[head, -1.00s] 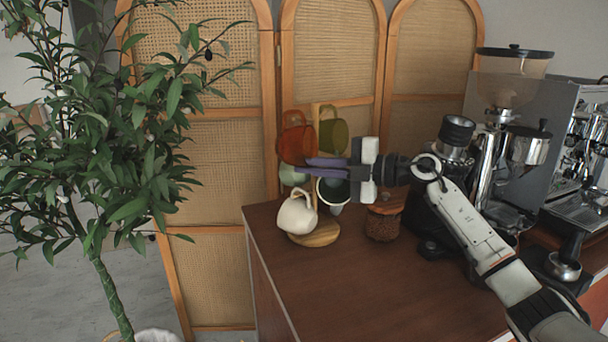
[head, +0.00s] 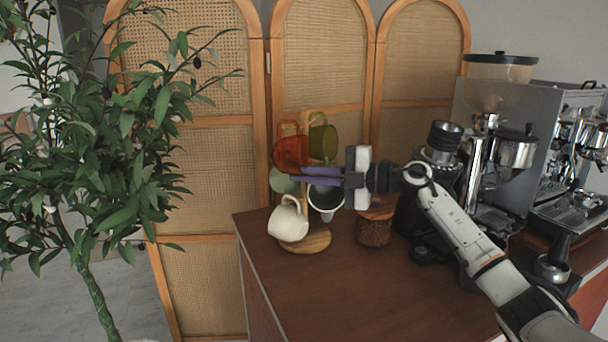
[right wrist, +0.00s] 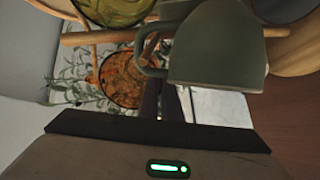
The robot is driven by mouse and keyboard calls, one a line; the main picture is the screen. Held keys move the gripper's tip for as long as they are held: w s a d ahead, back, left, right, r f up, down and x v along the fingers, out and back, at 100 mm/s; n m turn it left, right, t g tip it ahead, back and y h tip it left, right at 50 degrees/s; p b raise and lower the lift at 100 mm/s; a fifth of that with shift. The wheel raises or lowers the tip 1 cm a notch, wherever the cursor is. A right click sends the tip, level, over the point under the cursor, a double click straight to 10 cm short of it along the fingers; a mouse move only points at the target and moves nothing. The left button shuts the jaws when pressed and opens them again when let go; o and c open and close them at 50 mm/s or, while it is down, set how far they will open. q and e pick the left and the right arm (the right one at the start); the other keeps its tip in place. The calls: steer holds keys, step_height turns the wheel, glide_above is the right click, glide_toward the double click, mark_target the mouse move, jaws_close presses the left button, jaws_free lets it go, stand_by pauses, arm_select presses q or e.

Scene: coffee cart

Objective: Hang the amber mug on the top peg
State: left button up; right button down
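The amber mug (head: 290,153), translucent orange, is at the upper left of the wooden mug tree with its handle upward; it also shows in the right wrist view (right wrist: 120,82). I cannot tell whether its handle is around a peg. My right gripper (head: 305,176) reaches in from the right, with its fingertips by the mug's lower right edge. The two fingers show a narrow gap, and I see nothing clamped between them. The dark green mug (right wrist: 215,48) hides part of them in the wrist view. My left gripper is not in view.
An olive mug (head: 323,142), a pale green mug (head: 283,180), a dark green mug (head: 325,200) and a cream mug (head: 288,221) surround the tree, above its round base (head: 312,240). A jar (head: 374,232) and coffee machines stand right. The front counter (head: 370,290) is clear.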

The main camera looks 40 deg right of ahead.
steer(key=c, duration=1.9)
jaws_free()
steer(key=f+b+v, duration=0.1)
steer(key=b+v, duration=0.1)
steer(key=v, duration=0.8)
steer(key=shift+s+r+b, duration=0.15)
steer(key=shift+r+b, duration=0.2)
steer(key=shift+r, duration=0.15)
